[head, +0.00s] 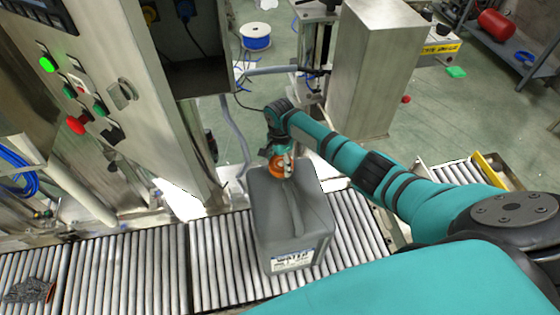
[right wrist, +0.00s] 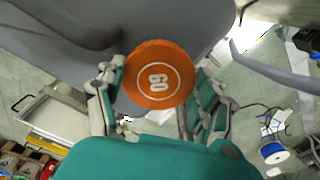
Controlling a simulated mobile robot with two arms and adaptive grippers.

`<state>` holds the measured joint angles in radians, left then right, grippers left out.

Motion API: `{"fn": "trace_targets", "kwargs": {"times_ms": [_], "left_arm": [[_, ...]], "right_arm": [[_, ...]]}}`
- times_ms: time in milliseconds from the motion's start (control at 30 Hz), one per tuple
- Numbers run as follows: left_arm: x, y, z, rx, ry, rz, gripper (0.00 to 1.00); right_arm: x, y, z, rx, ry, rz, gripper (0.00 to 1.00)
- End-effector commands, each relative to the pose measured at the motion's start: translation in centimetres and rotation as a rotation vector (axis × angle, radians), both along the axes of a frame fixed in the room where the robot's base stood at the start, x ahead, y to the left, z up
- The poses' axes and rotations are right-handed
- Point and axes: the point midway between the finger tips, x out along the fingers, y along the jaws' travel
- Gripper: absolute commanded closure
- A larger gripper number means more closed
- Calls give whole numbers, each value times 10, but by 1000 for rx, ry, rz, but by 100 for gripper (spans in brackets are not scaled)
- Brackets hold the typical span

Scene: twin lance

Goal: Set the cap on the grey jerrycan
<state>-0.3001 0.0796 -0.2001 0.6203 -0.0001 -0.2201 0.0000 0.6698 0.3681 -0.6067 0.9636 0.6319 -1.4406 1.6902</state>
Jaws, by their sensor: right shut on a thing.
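The grey jerrycan (head: 262,215) stands upright on the roller conveyor, with a white label low on its near side. The orange cap (head: 276,168) is at the far top edge of the jerrycan, where the neck would be. My right gripper (head: 283,160) is shut on the cap. In the right wrist view the cap (right wrist: 158,75) shows its round top with white markings between the two fingers of the gripper (right wrist: 155,92). The grey jerrycan body (right wrist: 60,45) lies behind it. The neck is hidden, so I cannot tell whether the cap touches it. My left gripper is not in view.
The roller conveyor (head: 150,268) runs across the front, with a small dark item (head: 28,290) at its left end. A steel control cabinet (head: 130,90) stands left of the jerrycan. A steel box column (head: 370,70) stands behind my right arm. A blue-white spool (head: 255,36) is farther back.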

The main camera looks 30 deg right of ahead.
Motion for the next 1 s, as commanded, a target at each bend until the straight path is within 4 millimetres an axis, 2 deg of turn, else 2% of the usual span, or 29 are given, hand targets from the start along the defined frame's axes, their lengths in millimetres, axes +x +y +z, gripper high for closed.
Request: {"fn": "trace_targets", "kwargs": {"times_ms": [667,700,867,1000], "left_arm": [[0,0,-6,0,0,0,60],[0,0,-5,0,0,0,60],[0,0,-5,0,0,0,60],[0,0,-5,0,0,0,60]], "right_arm": [[0,0,-13,1,1,-1,51],[0,0,-12,1,1,-1,27],[0,0,-12,0,1,-1,6],[0,0,-12,0,1,-1,3]]}}
